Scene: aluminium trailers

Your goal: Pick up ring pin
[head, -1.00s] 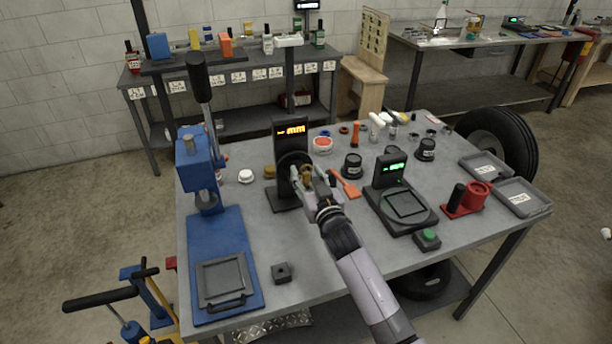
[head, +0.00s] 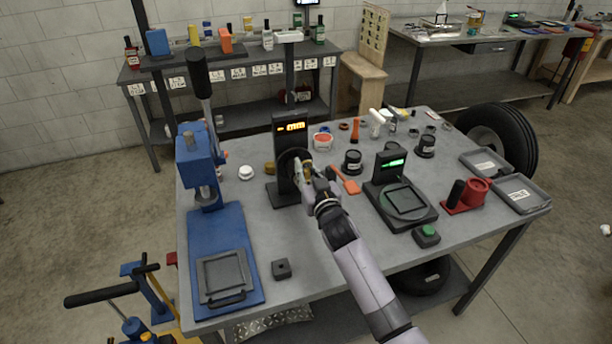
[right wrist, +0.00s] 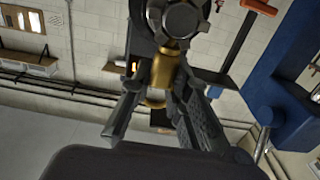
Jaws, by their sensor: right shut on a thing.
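My right gripper (head: 307,172) is at the front of the black gauge stand (head: 285,165) with the lit orange display. It is shut on a small brass-coloured part, which I take to be the ring pin; the part (right wrist: 163,72) shows between the fingers in the right wrist view. There the fingers (right wrist: 155,95) lie on either side of the part, and its far end meets a round dark metal piece (right wrist: 180,18). In the head view the gripper hides most of the part. My left gripper is not in view.
A blue press (head: 215,240) stands left on the grey table (head: 330,240). An orange-bladed tool (head: 350,186) and a black scale with a green display (head: 402,200) lie to the right. A small dark block (head: 281,268) sits near the front edge.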

